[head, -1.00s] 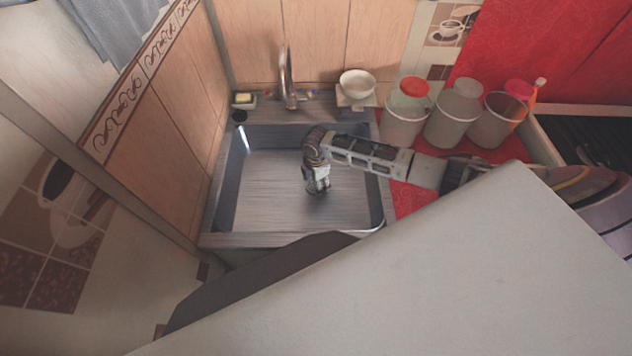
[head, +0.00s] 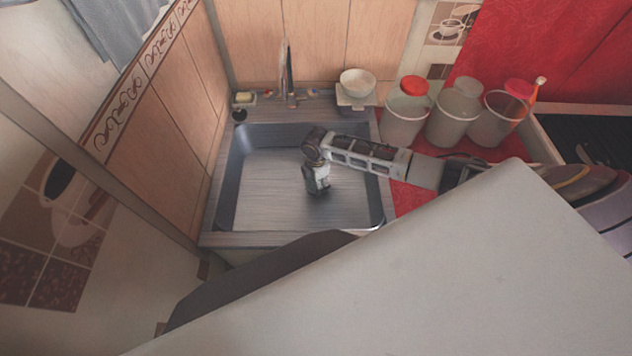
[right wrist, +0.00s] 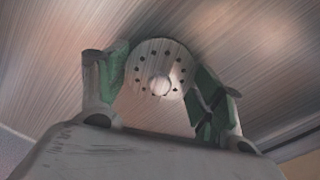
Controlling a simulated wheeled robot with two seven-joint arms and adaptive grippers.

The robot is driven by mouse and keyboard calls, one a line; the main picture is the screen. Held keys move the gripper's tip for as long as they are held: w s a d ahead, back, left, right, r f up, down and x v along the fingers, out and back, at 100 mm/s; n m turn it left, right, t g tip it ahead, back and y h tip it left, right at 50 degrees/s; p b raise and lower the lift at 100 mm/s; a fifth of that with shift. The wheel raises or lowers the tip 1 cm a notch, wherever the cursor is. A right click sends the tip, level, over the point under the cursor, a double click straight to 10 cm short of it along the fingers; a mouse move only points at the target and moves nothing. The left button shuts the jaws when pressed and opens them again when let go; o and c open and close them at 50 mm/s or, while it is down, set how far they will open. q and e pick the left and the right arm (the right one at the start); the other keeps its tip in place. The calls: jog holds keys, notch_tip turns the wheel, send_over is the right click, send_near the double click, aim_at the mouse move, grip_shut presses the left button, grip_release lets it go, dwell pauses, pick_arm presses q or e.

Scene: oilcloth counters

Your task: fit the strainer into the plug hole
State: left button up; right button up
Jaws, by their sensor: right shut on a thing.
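The strainer (right wrist: 157,57) is a pale round disc with a ring of dark holes and a central knob (right wrist: 160,86). In the right wrist view it sits between the green-padded fingers of my right gripper (right wrist: 161,88), which is shut on it. In the head view my right gripper (head: 318,190) points down inside the sink (head: 265,185), near the basin floor, and hides the strainer. The plug hole is not visible; the gripper or strainer may cover it. I cannot tell whether the strainer touches the floor. My left gripper is not in view.
A tap (head: 287,80) rises behind the basin. Several containers (head: 405,112) stand right of the sink. The left part of the basin is clear.

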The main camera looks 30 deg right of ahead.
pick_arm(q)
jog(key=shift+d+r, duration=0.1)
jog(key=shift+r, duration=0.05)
pick_arm(e)
jog(key=shift+f, duration=0.2)
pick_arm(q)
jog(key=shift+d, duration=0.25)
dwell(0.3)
pick_arm(e)
jog(key=o, duration=1)
jog(key=shift+c, duration=0.2)
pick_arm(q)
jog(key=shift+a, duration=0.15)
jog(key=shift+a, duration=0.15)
pick_arm(e)
jog(key=shift+r+p, duration=0.85)
jog(key=shift+p, duration=0.2)
pick_arm(q)
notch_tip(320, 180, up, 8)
jog(key=p, duration=0.6)
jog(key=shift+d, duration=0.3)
pick_arm(e)
jog(key=shift+r, duration=3.1)
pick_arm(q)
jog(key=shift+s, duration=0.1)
